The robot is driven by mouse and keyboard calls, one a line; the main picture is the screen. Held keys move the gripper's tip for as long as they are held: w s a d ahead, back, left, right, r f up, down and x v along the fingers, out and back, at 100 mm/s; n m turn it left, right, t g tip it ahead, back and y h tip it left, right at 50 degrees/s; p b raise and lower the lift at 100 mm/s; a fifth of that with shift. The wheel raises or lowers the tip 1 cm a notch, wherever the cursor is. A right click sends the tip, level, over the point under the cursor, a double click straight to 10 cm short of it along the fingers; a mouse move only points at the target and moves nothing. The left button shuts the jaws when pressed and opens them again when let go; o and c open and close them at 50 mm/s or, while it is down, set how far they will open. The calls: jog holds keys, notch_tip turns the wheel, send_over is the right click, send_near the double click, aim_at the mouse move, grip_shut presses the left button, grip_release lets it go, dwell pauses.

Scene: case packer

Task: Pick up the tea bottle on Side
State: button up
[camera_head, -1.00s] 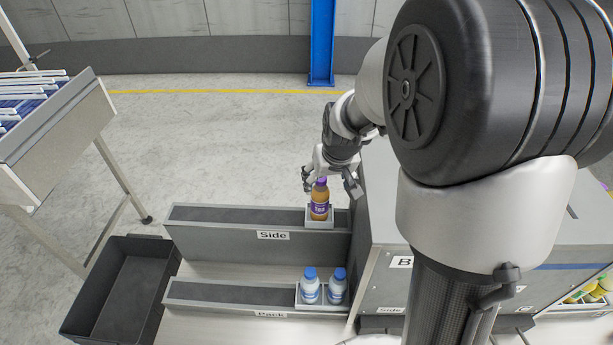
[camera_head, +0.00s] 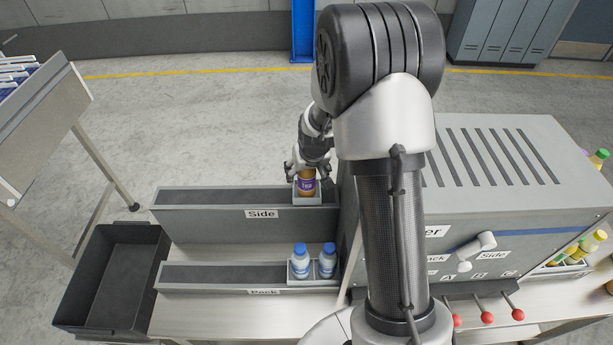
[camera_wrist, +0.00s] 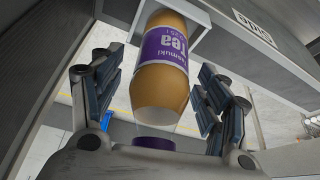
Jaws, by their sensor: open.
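The tea bottle (camera_head: 306,183) has an amber body and a purple label, and stands upright in the small holder at the right end of the Side channel (camera_head: 232,222). My gripper (camera_head: 308,172) is over it from above, hiding its top. In the wrist view the bottle (camera_wrist: 163,75) lies between the two open finger pads of my gripper (camera_wrist: 156,98). Its purple cap (camera_wrist: 153,143) is near the palm. A gap shows on each side, so the pads appear apart from the bottle.
Two blue-capped bottles (camera_head: 313,262) stand at the right end of the Pack channel (camera_head: 220,278). The grey machine (camera_head: 500,190) stands close on the right, with red-knobbed levers (camera_head: 487,317). A black bin (camera_head: 112,280) is at the left. Both channels are otherwise empty.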

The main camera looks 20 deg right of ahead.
jog(key=shift+c, duration=0.4)
jog(key=c, duration=1.3)
jog(key=shift+r, duration=0.15)
